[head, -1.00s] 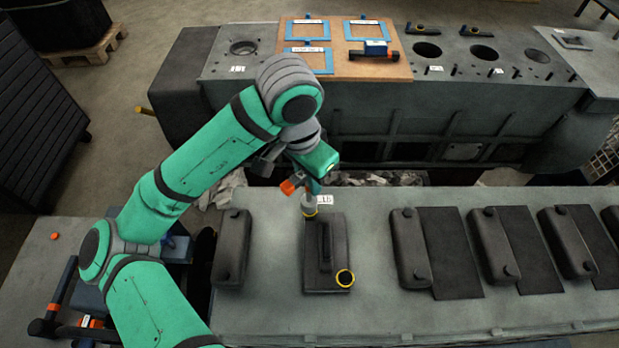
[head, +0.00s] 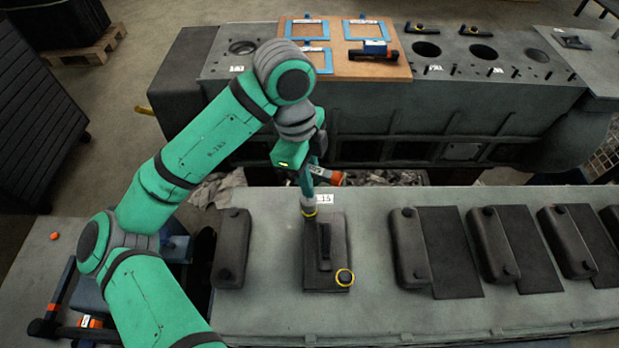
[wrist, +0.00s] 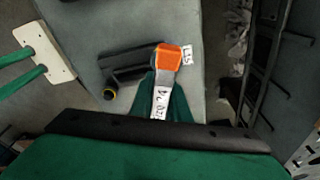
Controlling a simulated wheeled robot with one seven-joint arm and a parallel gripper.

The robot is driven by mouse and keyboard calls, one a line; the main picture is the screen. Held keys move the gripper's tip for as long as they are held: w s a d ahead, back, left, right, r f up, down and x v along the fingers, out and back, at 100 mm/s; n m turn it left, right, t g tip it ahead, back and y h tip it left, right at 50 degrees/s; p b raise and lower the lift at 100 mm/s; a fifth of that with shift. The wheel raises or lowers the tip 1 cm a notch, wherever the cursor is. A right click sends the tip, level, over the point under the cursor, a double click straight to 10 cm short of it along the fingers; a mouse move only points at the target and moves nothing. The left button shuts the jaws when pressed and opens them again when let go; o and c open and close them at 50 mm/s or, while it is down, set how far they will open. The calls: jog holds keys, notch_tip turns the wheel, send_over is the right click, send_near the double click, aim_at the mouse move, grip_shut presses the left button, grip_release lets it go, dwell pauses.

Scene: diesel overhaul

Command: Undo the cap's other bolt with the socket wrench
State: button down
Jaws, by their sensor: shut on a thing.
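The dark cap (head: 340,225) lies on the grey engine cover, with a raised bar along its middle. My gripper (head: 309,178) is shut on the socket wrench (head: 309,203), above the upper left corner. The wrench's socket end is down at the ringed upper left bolt; the bolt itself is hidden. The wrench's orange end (head: 336,179) points right. In the wrist view the orange end (wrist: 168,58) shows beyond my gripper (wrist: 165,98), over the cap (wrist: 130,65).
Similar dark covers (head: 232,250) stand left and right of the cap. A second engine block (head: 440,110) with a wooden board (head: 385,70) and blue frames stands behind, across a gap. The grey surface in front is clear.

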jog(key=m, duration=0.3)
jog(key=shift+m+g, duration=0.3)
jog(key=m, duration=0.4)
jog(key=shift+y, duration=0.3)
jog(key=shift+f, duration=0.15)
